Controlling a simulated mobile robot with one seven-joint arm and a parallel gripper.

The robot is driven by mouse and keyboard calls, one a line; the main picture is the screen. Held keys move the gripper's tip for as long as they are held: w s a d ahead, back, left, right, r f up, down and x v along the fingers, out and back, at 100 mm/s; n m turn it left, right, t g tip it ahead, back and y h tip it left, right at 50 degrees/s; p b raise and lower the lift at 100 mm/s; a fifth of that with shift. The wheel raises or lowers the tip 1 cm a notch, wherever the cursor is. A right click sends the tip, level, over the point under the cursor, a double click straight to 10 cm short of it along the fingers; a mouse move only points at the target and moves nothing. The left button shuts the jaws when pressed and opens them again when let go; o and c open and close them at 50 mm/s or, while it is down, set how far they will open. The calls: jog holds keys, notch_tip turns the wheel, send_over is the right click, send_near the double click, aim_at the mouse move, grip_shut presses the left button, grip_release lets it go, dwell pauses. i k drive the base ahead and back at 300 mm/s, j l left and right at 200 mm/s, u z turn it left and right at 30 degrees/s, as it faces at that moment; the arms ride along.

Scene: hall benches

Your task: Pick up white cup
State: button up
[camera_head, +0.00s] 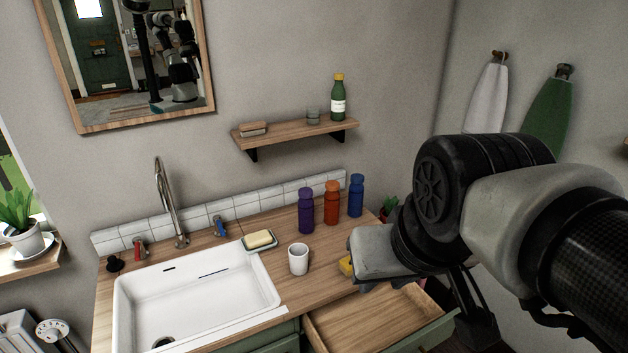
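A white cup (298,259) stands upright on the wooden counter, just right of the sink. Its handle shows on its right side. My arm comes in from the right edge, and my gripper (352,284) hangs over the counter's front right, to the right of the cup and apart from it. The fingers are mostly hidden behind the wrist housing, so I cannot tell whether they are open or shut.
A yellow sponge (346,266) shows beside my gripper, partly hidden. Purple (306,211), orange (331,203) and blue (356,196) bottles stand behind the cup. A soap dish (259,241) and white sink (195,299) lie left. An open drawer (365,322) juts out below.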

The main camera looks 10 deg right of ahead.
aim_at(298, 253)
jog(key=j+z, duration=0.3)
jog(key=z, duration=0.15)
jog(key=i+j+z, duration=0.1)
jog(key=j+z, duration=0.25)
jog(key=z, duration=0.15)
